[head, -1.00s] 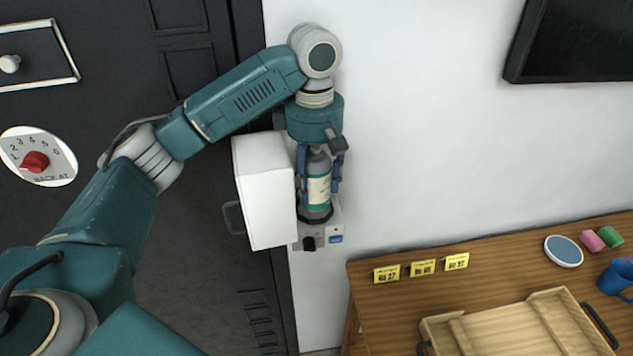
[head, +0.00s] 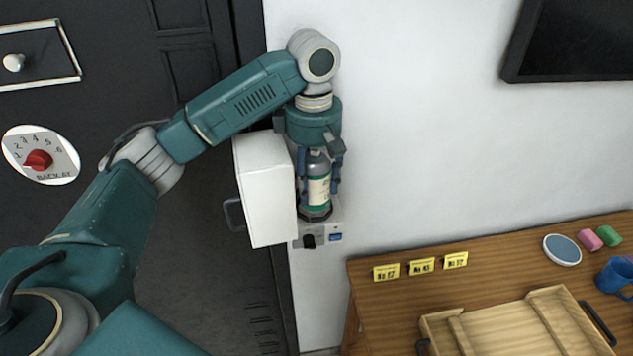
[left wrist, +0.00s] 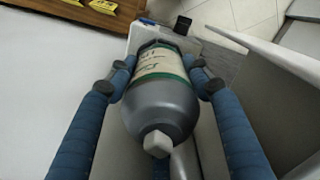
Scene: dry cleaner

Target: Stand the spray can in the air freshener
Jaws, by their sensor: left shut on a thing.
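The spray can (head: 318,185) is grey with a cream and green label and stands about upright. My left gripper (head: 318,178) is shut on it from above, one finger on each side. In the left wrist view the can (left wrist: 160,95) lies between the two blue fingers, its white nozzle toward the camera. The air freshener (head: 325,236) is a grey wall unit with a black knob and a blue patch, its white door (head: 266,190) swung open to the left. The can's base is at the unit's bottom part; whether it rests there I cannot tell. My right gripper is not in view.
A wooden table (head: 385,318) at lower right holds yellow number cards (head: 421,267), a wooden tray (head: 500,335), a blue mug (head: 615,277) and a blue-topped disc (head: 562,250). A dark screen (head: 570,40) hangs on the wall. The wall right of the unit is clear.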

